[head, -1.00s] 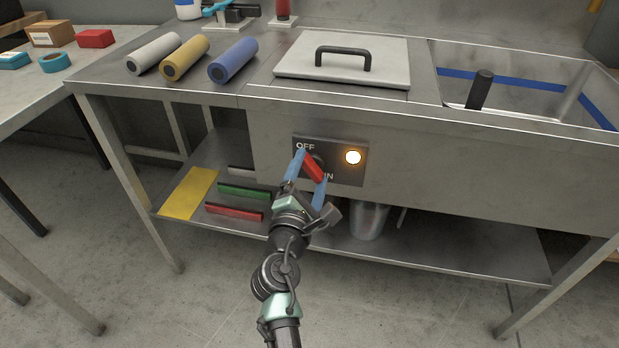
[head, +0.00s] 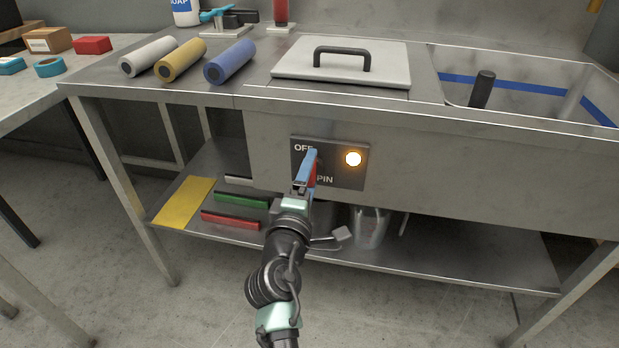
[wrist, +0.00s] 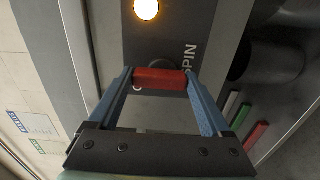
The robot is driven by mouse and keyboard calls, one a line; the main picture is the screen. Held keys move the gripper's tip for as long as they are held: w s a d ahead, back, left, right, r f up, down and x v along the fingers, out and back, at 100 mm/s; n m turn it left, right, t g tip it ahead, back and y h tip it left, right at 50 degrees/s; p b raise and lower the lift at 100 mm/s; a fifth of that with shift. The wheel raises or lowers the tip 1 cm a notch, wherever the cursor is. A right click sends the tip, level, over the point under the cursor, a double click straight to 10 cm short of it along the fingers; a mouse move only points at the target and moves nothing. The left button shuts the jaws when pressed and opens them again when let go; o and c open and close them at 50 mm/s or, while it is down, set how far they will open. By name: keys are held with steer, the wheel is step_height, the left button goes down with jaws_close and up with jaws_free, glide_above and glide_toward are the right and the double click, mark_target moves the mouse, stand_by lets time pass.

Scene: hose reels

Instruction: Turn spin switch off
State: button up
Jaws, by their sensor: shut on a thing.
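The spin switch has a red handle (wrist: 160,78) on a dark control panel (head: 335,178) under the front edge of the steel bench. The panel is marked OFF at upper left and SPIN below, and its round lamp (head: 353,158) glows orange; the lamp also shows in the wrist view (wrist: 146,9). My gripper (head: 309,163) is at the panel. In the wrist view its two blue fingers are on the two ends of the red handle, shut on it. In the head view, the gripper hides most of the handle and part of both words.
A shelf below holds a yellow sheet (head: 185,201), green (head: 241,201) and red (head: 230,220) bars and a clear container (head: 370,228). Above are a lid with a black handle (head: 342,55), rolls (head: 230,62) and a basin (head: 530,99).

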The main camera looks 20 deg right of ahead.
steer(key=shift+f, duration=0.1)
stand_by(0.3)
steer(key=o, duration=1.2)
steer(key=shift+c, duration=0.2)
steer(key=shift+s+a, duration=0.1)
steer(key=p+v, duration=0.2)
steer(key=v, duration=1)
steer(key=shift+s+a, duration=0.2)
steer(key=shift+s, duration=0.1)
